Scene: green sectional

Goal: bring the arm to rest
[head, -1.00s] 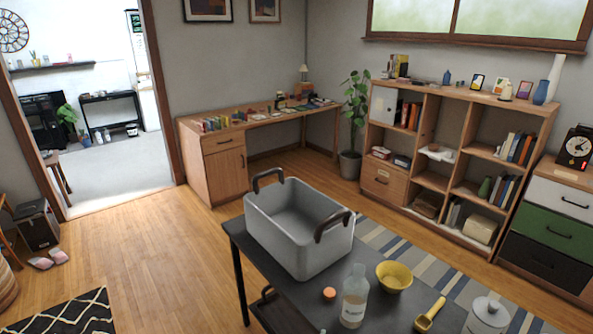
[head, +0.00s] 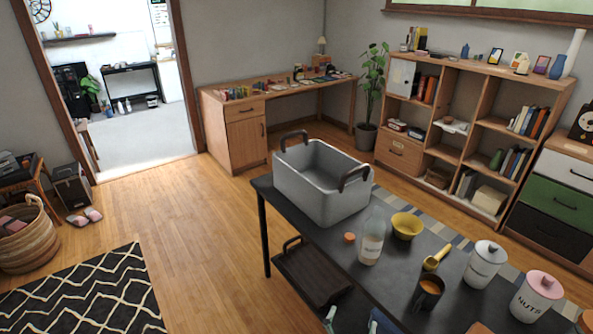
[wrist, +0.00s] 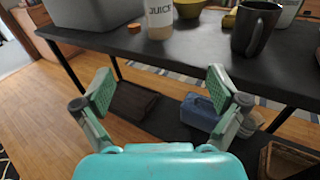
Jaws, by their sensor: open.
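My gripper (wrist: 160,92) shows in the wrist view with its two green-padded fingers spread wide. It is open and nothing is between the fingers. It points at the side of the black table (wrist: 120,42), in front of the gap between the table's top and its lower shelf.
On the black table (head: 395,285) stand a grey tub (head: 318,196), a juice bottle (head: 371,240), a yellow bowl (head: 406,226), a dark mug (head: 428,292) and white canisters (head: 484,263). A dark tray (head: 312,275) lies on the lower shelf. The wooden floor (head: 205,240) to the left is clear.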

